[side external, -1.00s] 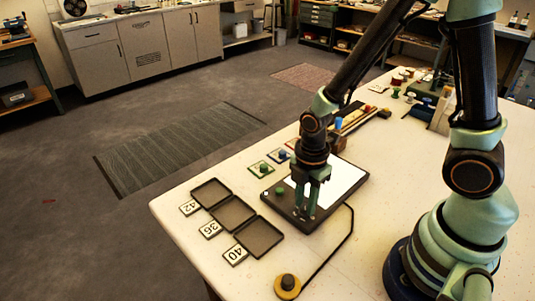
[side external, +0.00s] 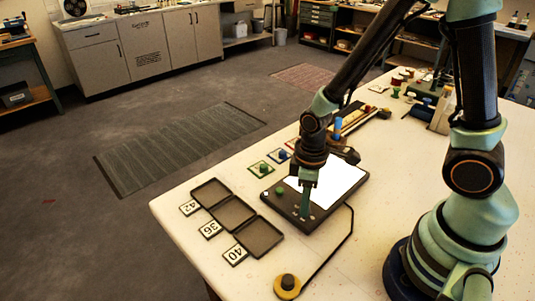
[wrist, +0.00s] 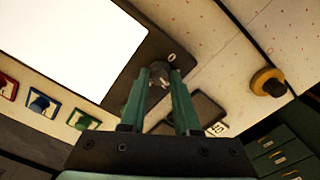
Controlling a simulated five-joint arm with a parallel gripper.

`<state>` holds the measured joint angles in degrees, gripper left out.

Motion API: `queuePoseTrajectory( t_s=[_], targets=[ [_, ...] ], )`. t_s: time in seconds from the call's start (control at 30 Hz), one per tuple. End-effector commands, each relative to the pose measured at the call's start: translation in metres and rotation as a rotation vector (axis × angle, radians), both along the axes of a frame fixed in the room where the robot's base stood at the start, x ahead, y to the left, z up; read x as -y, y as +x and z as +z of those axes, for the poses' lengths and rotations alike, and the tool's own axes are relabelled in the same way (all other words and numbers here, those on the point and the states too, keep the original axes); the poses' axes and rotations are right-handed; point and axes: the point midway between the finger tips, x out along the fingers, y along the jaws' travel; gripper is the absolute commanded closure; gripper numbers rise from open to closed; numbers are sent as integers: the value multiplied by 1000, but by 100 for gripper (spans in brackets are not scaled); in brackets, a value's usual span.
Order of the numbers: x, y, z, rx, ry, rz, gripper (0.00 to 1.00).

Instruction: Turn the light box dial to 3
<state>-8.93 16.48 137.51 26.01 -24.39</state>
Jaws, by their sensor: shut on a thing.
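The light box (side external: 343,178) is a dark flat frame with a glowing white panel, lying on the table; its panel also fills the upper left of the wrist view (wrist: 75,40). My gripper (side external: 304,213) points down at the box's near end. In the wrist view its two green fingers (wrist: 160,80) are closed around the small grey dial (wrist: 161,69). A "0" mark shows on the box beside the dial. The other marks and the pointer's exact setting are too small or hidden to read. A green knob (side external: 279,190) sits on the box left of my gripper.
Three dark trays (side external: 233,213) with cards 42, 36 and 40 lie left of the box. A round yellow-and-black button (side external: 287,284) sits at the near edge, with a cable to the box. Small cards with coloured knobs (side external: 264,168) lie behind.

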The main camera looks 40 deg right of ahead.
Motion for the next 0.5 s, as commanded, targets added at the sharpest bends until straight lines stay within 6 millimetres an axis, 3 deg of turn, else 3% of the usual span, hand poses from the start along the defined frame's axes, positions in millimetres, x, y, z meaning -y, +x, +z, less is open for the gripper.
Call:
queuePoseTrajectory(
  t_s=[0.5],
  targets=[
    [0,0,1,0,0,-489,100]
  ],
)
